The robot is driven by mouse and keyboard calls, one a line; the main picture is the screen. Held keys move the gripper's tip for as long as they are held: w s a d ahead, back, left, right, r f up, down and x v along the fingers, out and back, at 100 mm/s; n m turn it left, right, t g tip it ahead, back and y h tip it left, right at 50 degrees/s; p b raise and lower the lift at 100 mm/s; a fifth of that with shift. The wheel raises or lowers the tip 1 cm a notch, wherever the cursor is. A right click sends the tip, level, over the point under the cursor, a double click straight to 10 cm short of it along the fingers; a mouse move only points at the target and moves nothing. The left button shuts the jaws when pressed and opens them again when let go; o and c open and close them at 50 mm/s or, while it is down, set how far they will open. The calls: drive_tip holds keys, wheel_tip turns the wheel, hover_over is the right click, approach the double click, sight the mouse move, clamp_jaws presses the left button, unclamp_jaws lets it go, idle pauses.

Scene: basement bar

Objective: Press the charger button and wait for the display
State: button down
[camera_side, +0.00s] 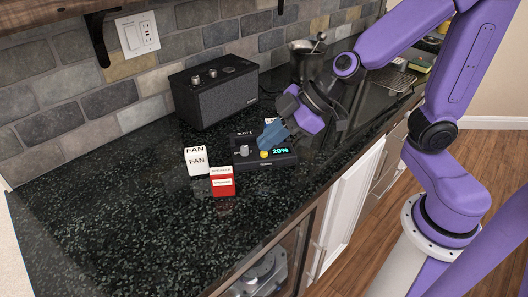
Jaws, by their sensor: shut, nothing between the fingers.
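The charger (279,162) is a low black box on the dark stone counter, with a lit display (281,151) reading 20% in green. A yellow button (264,154) sits left of the display on its top. A grey knob-like piece (243,151) stands left of the button. My gripper (267,143) is shut and empty, its blue-grey fingertips pointing down and left just above the yellow button. I cannot tell whether the fingertips touch the button. My gripper covers part of the charger's back.
A white box marked FAN (197,161) and a red box (222,184) stand left of the charger. A black speaker (215,92) stands behind, near the brick wall. A dark pot (306,62) is farther back. The front left counter (110,225) is clear.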

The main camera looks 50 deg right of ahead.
sight(264, 153)
drive_tip(key=w+d+m+t+h, duration=0.1)
drive_tip(key=w+d+t+h, duration=0.2)
drive_tip(key=w+d, duration=0.4)
drive_tip(key=shift+w+d+f+m+h, duration=0.35)
drive_tip(key=shift+w+h, duration=0.3)
drive_tip(key=shift+h, duration=0.15)
drive_tip(key=shift+f, duration=4.35)
drive_tip(key=shift+f, duration=0.45)
